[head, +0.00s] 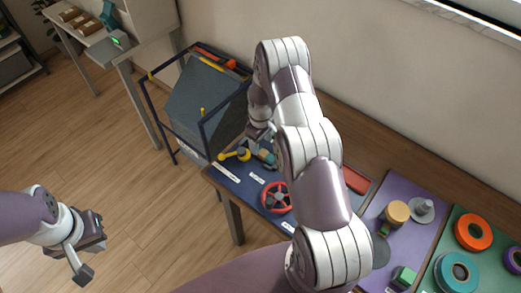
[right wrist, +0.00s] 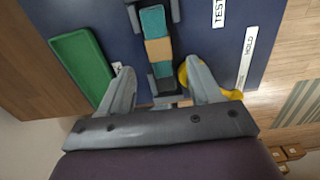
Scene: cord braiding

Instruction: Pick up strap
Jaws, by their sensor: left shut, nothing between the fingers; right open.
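What looks like the strap (right wrist: 158,48), a banded strip of teal, tan and dark sections, lies on the blue mat between dark fittings. Its teal part also shows in the head view (head: 267,157), beside a yellow item (head: 235,155). My right gripper (right wrist: 160,68) is open. Its two fingers stand on either side of the strip's near end in the right wrist view, and nothing is gripped. In the head view that gripper (head: 260,133) is partly hidden by my own arm. My left gripper (head: 88,246) is shut and empty, over the floor at lower left.
A green tray (right wrist: 82,66) lies left of the strip in the right wrist view. A red wheel (head: 277,197) sits on the blue mat (head: 238,186). A dark-framed rack (head: 205,95) stands behind. Purple and green mats with round parts lie to the right.

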